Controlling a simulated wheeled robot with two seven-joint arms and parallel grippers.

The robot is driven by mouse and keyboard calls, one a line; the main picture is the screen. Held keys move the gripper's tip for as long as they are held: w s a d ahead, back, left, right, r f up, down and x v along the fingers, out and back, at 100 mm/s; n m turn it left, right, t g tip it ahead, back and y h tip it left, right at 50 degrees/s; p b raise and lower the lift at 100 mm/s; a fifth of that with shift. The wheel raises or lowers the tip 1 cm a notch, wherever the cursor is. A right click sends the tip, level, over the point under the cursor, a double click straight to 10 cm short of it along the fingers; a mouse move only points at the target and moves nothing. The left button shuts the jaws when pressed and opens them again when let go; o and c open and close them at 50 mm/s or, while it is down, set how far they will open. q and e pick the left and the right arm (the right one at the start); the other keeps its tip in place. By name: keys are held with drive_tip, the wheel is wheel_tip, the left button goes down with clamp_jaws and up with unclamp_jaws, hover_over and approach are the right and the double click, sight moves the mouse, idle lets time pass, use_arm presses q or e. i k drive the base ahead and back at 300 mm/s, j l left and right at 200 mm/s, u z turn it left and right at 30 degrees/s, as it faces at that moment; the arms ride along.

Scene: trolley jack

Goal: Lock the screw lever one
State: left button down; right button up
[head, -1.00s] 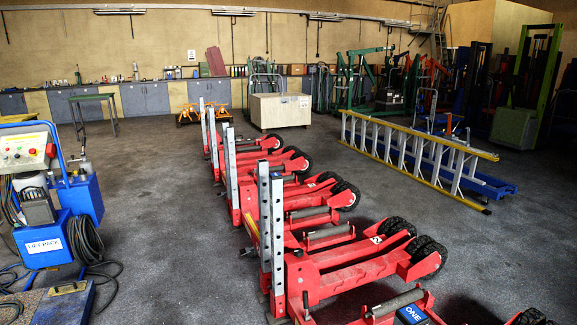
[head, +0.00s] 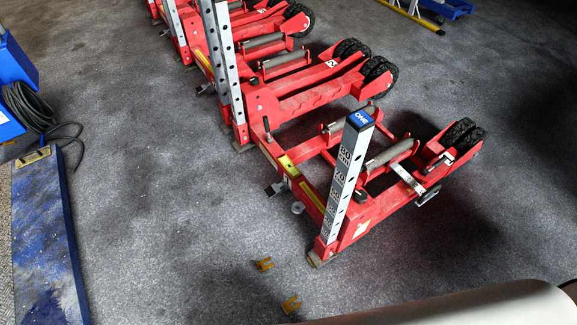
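The nearest red trolley jack (head: 375,195) stands on the grey floor in the head view. Its upright silver post (head: 345,180) has a blue cap marked ONE (head: 361,117). A silver bar with a dark end (head: 410,182) lies across its right arm near the wheels; I cannot tell whether this is the screw lever. A small black-knobbed handle (head: 267,126) stands up on the frame's left end. Neither of my grippers is in view.
More red jacks (head: 310,90) stand in a row behind. A blue platform (head: 45,230) is at the left edge. A pale rounded surface (head: 480,305) fills the bottom right.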

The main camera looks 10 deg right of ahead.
sight(267, 128)
drive_tip(key=i+j, duration=0.1)
drive_tip(key=j, duration=0.25)
drive_tip(key=i+j, duration=0.1)
drive_tip(key=j, duration=0.25)
drive_tip(key=i+j+z, duration=0.3)
drive_tip(key=i+j, duration=0.55)
drive_tip(key=i+j+z, duration=0.25)
drive_tip(key=i+j, duration=0.85)
drive_tip(key=i+z, duration=0.05)
drive_tip(key=i, duration=0.1)
